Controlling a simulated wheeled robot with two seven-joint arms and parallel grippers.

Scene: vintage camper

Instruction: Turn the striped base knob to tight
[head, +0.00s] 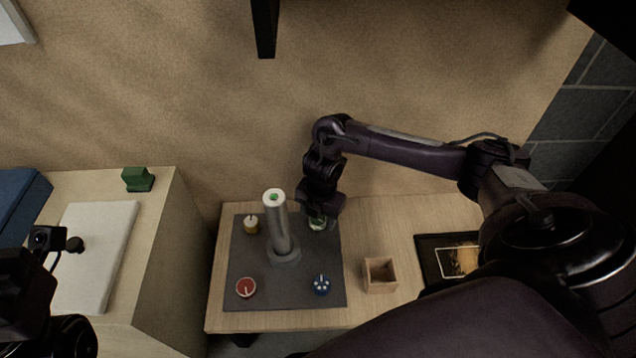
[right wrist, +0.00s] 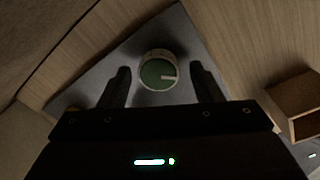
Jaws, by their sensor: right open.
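A grey mat (head: 258,296) holds a grey post (head: 279,230) on a wide foot, with a pale top and a small green spot. My right gripper (head: 322,208) is over the green knob. In the right wrist view the green knob (right wrist: 157,74) has a white pointer line and pale rim, between the open fingers, apparently untouched. My left arm's end (head: 45,240) is at the left edge, its jaws unclear.
An open wooden box (head: 380,275) stands right of the mat, with a black tray (head: 430,245) beyond it. A separate counter (head: 158,215) at left bears a green block (head: 138,179) and a white board (head: 112,230). A dark bar (head: 265,28) hangs above.

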